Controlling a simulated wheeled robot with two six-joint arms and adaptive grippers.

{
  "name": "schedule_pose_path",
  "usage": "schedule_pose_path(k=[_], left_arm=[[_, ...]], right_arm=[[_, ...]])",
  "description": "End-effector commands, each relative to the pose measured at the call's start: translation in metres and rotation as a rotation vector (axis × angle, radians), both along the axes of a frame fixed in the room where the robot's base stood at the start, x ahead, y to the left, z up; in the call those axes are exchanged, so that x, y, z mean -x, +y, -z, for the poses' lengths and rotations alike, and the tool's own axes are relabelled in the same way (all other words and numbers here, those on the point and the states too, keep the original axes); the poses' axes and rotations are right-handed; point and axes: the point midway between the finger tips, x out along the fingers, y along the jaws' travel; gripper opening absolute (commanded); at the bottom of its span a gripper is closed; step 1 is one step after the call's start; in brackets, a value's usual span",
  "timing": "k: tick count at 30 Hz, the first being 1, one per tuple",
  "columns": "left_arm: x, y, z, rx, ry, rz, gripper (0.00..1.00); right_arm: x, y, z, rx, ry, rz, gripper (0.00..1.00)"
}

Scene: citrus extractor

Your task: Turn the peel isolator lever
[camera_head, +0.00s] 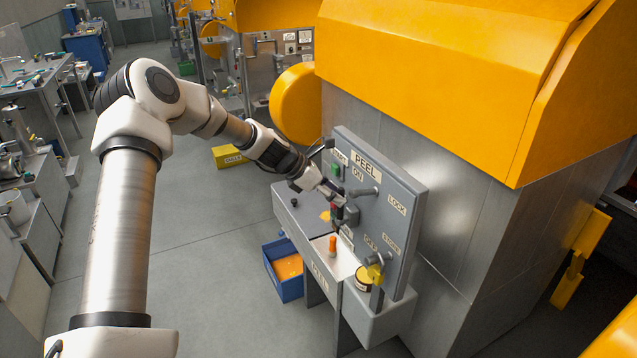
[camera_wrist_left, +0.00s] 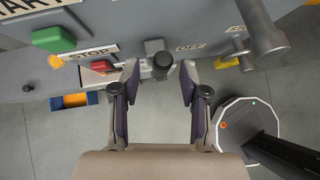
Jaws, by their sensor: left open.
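The grey isolator panel (camera_head: 402,225) carries the labels PEEL, ON, OFF, LOCK and STORE. The lever, a grey mount with a dark round grip (camera_wrist_left: 162,66), shows in the left wrist view near the OFF label. My left gripper (camera_head: 336,196) is at the panel's left part, close to its face. In the left wrist view my left gripper (camera_wrist_left: 156,88) is open, with its fingers on either side of the dark grip. I cannot tell whether they touch it. In the head view the gripper partly hides the lever. My right gripper is not in view.
A green button (camera_wrist_left: 54,40) and a red button (camera_wrist_left: 101,66) sit left of the lever. A grey post (camera_wrist_left: 266,40) sticks out at right. A yellow padlock (camera_head: 374,273) hangs near STORE. A blue bin (camera_head: 290,286) stands on the floor below.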

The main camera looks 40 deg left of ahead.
Motion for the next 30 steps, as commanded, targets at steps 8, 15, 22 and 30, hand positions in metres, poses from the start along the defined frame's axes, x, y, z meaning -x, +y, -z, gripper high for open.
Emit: schedule_pose_path(k=[8, 15, 22, 30], left_arm=[[0.035, 0.025, -0.045, 0.006, -0.008, -0.002, 0.45], [0.051, 0.036, -0.062, 0.003, -0.001, -0.002, 0.45], [0.052, 0.037, -0.062, 0.001, 0.001, -0.001, 0.45], [0.052, 0.037, -0.062, 0.001, 0.000, -0.002, 0.45]], right_arm=[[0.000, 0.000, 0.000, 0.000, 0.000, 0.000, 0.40], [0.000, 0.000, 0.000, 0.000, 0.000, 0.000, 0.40], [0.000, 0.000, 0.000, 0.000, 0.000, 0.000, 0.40], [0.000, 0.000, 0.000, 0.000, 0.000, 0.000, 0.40]])
